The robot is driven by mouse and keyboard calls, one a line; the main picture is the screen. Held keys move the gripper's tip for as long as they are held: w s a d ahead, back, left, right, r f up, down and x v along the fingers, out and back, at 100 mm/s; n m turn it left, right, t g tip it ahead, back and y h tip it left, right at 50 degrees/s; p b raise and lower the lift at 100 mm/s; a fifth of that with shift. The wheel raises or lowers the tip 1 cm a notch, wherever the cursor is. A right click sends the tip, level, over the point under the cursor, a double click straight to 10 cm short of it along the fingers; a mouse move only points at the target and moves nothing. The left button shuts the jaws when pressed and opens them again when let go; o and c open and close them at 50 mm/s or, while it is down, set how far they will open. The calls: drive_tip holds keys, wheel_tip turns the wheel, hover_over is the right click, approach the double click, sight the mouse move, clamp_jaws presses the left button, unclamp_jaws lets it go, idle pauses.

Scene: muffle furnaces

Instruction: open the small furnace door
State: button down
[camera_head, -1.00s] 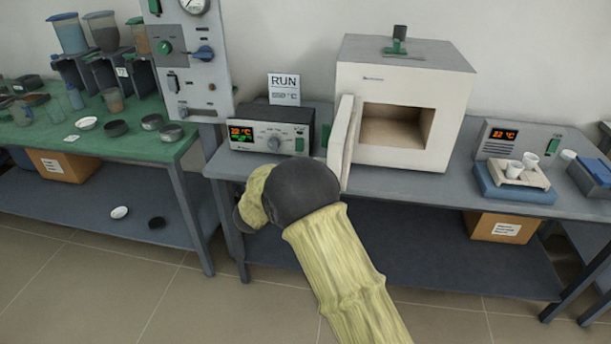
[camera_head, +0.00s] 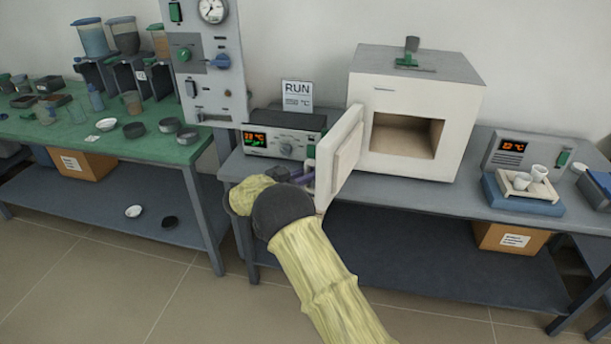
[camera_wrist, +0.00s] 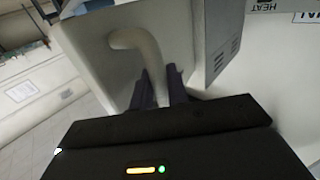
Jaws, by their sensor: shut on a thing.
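The small furnace (camera_head: 420,85) is a white box on the grey bench. Its door (camera_head: 341,155) stands open, swung out toward the left and front, and the chamber (camera_head: 402,136) shows empty. My gripper (camera_head: 305,176) is at the outer face of the door, partly hidden behind my dark wrist. In the wrist view, the door's outer face (camera_wrist: 95,50) fills much of the picture, with a curved pale handle (camera_wrist: 138,42) on it. My gripper's dark fingers (camera_wrist: 160,88) are shut on the lower part of this handle.
A control box (camera_head: 284,137) with a lit display stands left of the door, close to my gripper. A RUN sign (camera_head: 297,95) stands behind it. Right of the furnace, a blue-based scale (camera_head: 522,194) holds white crucibles. A green table (camera_head: 110,140) with dishes is at left.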

drive_tip(key=shift+d+r, duration=0.15)
drive_tip(key=c, duration=1.5)
unclamp_jaws()
drive_tip(key=shift+w, duration=0.1)
drive_tip(key=shift+o, duration=0.2)
drive_tip(key=v, duration=1.7)
drive_tip(key=shift+s+a, duration=0.3)
drive_tip(key=shift+s, duration=0.05)
drive_tip(key=shift+w+d, duration=0.1)
